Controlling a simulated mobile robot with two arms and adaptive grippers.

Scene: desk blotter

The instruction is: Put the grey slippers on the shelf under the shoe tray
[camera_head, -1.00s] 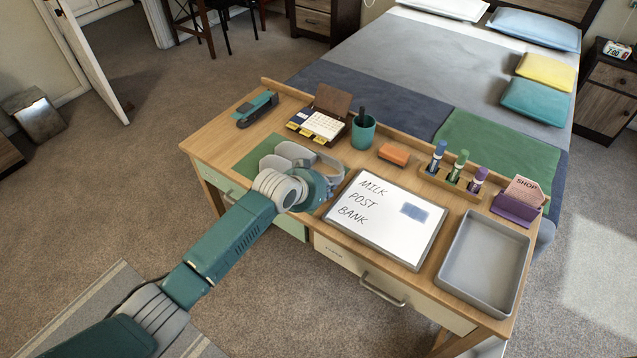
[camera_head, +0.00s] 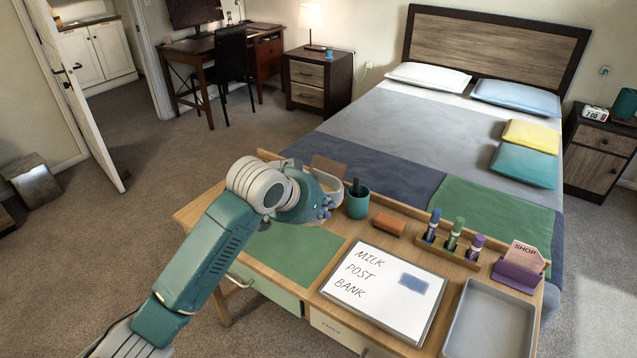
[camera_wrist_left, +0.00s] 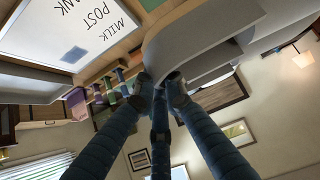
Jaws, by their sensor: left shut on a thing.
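My left gripper (camera_head: 323,206) is raised over the back left of the desk, its fingers mostly hidden by the wrist. In the left wrist view its blue fingers (camera_wrist_left: 165,84) close together on a grey curved thing (camera_wrist_left: 200,42). This looks like the grey slippers, which also show partly behind the wrist in the head view (camera_head: 331,181). I cannot tell clearly whether one or both are held. The green blotter (camera_head: 290,252) below is bare. No shelf under a shoe tray can be made out. My right gripper is not in view.
On the desk are a teal pen cup (camera_head: 357,204), an orange block (camera_head: 388,224), a marker rack (camera_head: 447,251), a whiteboard (camera_head: 385,292), a purple card holder (camera_head: 517,276) and an empty grey tray (camera_head: 492,322). A bed (camera_head: 400,130) stands behind.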

